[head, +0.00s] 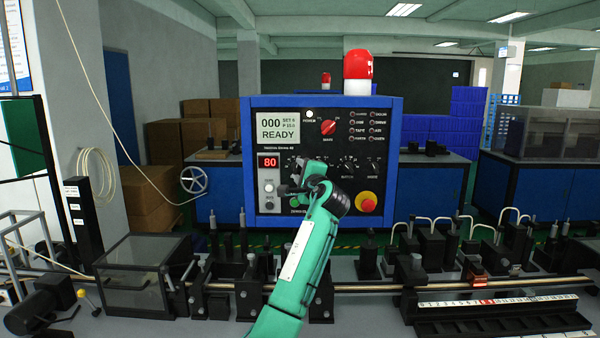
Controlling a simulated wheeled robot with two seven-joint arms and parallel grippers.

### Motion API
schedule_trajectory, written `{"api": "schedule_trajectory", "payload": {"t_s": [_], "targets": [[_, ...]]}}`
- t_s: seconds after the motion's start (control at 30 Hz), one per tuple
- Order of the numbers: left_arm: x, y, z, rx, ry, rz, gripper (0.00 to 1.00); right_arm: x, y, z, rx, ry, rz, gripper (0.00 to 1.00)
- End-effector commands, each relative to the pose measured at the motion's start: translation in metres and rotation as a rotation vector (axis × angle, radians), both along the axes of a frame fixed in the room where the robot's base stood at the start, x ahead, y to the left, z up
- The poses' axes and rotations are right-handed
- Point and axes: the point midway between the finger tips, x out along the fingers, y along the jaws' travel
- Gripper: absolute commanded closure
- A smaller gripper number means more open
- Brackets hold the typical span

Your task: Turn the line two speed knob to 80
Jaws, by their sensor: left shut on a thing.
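The control panel (374,118) stands upright in a blue frame at the middle of the head view. Its red display (268,163) reads 80. The screen (275,125) above reads READY with 000. My left arm is green and reaches up to the panel's lower left part. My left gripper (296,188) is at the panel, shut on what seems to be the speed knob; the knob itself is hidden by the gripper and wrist. My right gripper is not in view.
A red beacon (357,70) tops the cabinet. Black line fixtures, a clear-covered box (133,270) and a ruler (497,301) fill the bench in front.

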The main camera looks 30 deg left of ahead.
Motion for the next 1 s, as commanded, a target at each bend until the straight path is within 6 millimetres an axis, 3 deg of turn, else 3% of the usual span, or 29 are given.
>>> {"api": "schedule_trajectory", "payload": {"t_s": [0.07,0.1,0.2,0.47,0.63,0.87,1.0], "targets": [[0.0,0.0,-0.002,-0.001,0.003,0.0,0.91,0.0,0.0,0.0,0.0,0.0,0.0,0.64],[0.0,0.0,-0.002,-0.001,0.003,0.0,0.64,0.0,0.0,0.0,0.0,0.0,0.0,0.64],[0.0,0.0,-0.002,-0.001,0.003,0.0,0.46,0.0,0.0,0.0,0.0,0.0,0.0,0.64],[0.0,0.0,-0.001,0.001,0.001,0.0,0.46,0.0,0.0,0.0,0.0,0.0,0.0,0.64],[-0.007,-0.01,-0.003,0.001,-0.001,-0.002,0.46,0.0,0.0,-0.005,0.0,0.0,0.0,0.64],[-0.035,-0.048,-0.01,-0.001,-0.002,-0.002,0.46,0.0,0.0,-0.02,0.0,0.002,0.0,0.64],[-0.054,-0.074,-0.013,0.0,-0.001,-0.003,0.46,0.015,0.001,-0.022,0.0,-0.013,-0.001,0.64]]}}
